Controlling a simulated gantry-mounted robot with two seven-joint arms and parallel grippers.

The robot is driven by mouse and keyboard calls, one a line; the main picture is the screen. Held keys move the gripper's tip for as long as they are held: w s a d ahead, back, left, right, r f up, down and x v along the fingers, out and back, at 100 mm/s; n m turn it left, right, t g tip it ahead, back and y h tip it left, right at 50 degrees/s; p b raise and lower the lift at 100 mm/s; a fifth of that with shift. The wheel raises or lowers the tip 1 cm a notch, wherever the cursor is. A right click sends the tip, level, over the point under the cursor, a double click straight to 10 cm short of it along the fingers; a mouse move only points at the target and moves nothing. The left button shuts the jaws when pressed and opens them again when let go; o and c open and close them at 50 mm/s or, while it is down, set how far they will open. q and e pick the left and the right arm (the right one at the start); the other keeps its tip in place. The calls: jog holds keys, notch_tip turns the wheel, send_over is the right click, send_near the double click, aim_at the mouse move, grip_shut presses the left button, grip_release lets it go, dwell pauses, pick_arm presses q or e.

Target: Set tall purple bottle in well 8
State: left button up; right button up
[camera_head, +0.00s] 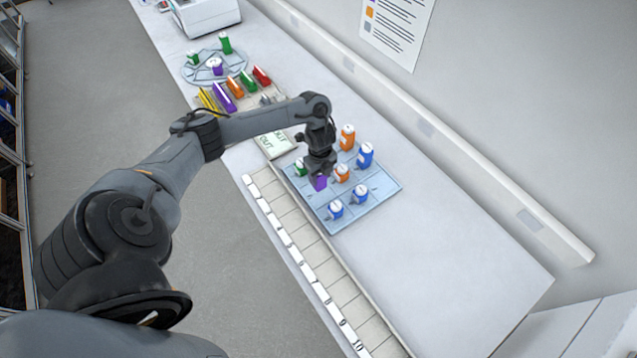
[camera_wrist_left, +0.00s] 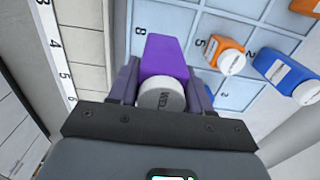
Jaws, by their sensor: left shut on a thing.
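My left gripper (camera_head: 319,172) is shut on a purple bottle (camera_head: 320,183) over the near-left side of the pale blue numbered rack (camera_head: 378,200). In the left wrist view, my left gripper (camera_wrist_left: 163,78) has a finger on each side of the purple bottle (camera_wrist_left: 164,55), whose white cap faces the camera. The printed figure 8 (camera_wrist_left: 141,3) shows on the rack just beyond the bottle. Whether the bottle touches the rack cannot be told; its base is hidden. My right gripper is not in view.
Orange bottles (camera_head: 347,136), blue bottles (camera_head: 365,155) and a green bottle (camera_head: 300,168) stand on the rack close to the gripper. A numbered strip of slots (camera_head: 300,240) runs along the bench's front edge. The bench right of the rack is clear.

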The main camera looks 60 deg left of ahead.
aim_at(319, 182)
pick_arm(q)
jog(key=shift+s+a+f, duration=0.1)
jog(key=shift+a+f, duration=0.1)
jog(key=shift+a, duration=0.05)
notch_tip(319, 182, down, 4)
jog(key=shift+d+r, duration=0.1)
jog(key=shift+r, duration=0.05)
jog(key=shift+f, duration=0.25)
jog(key=o, duration=1.1)
jog(key=shift+c, duration=0.2)
